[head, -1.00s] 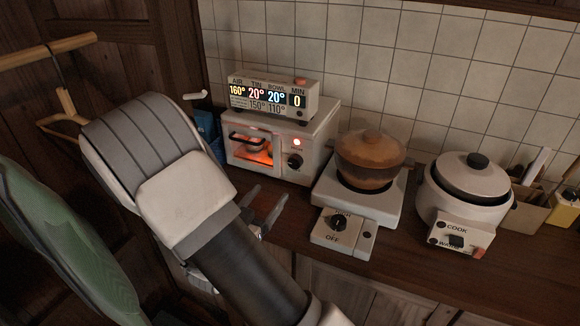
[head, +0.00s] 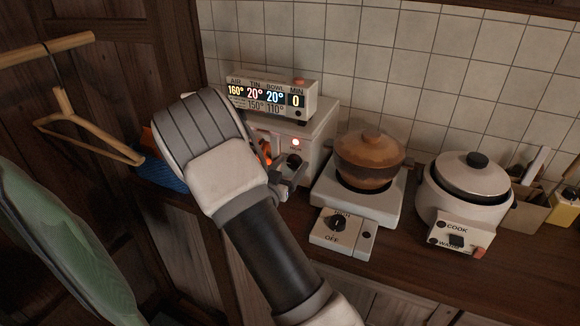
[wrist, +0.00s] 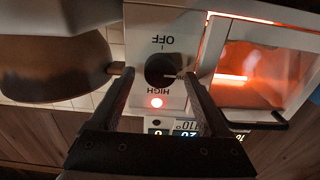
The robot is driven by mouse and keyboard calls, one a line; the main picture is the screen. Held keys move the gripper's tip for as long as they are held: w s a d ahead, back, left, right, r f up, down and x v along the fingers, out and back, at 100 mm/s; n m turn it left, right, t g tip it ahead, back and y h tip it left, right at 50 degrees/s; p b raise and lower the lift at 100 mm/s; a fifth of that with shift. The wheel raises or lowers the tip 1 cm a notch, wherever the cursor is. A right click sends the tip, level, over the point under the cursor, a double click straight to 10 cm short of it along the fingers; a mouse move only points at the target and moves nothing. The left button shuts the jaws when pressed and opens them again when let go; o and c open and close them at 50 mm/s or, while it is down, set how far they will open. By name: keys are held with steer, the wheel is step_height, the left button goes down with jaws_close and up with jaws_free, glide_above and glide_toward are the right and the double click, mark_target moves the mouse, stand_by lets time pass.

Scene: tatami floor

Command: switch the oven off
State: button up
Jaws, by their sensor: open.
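The white oven (head: 318,130) stands at the back left of the counter, partly hidden behind my arm in the head view. Its red lamp (head: 296,142) is lit, and its window glows orange in the wrist view (wrist: 250,75). Its black knob (wrist: 163,70) sits between the printed words OFF and HIGH, which appear upside down in the wrist view. The knob's pale mark points sideways, toward the window. My gripper (wrist: 157,72) is open, with one finger on each side of the knob; I cannot tell whether they touch it. In the head view my gripper (head: 283,180) is at the oven front.
A display box (head: 270,97) on the oven reads AIR 160, TIN 20, BOWL 20, MIN 0. To the right stand a hot plate (head: 385,215) with a brown pot (head: 370,158) and a white cooker (head: 465,205). A wooden hanger (head: 85,135) hangs at left.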

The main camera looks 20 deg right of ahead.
jaws_close()
stand_by(0.3)
steer(key=shift+n, duration=0.3)
steer(key=n+p, duration=0.2)
steer(key=n, duration=0.1)
steer(key=shift+a+n, duration=0.1)
steer(key=shift+n, duration=0.3)
steer(key=n+p, duration=0.2)
steer(key=n, duration=0.2)
steer(key=shift+w+n, duration=0.1)
steer(key=shift+n, duration=0.2)
steer(key=n+p, duration=0.1)
steer(key=n, duration=0.4)
steer(key=shift+a+f+p, duration=0.1)
steer(key=shift+f+p, duration=0.05)
steer(key=shift+p, duration=0.25)
steer(key=shift+f+n+p, duration=0.15)
steer(key=shift+n+p, duration=0.3)
steer(key=shift+n, duration=1.45)
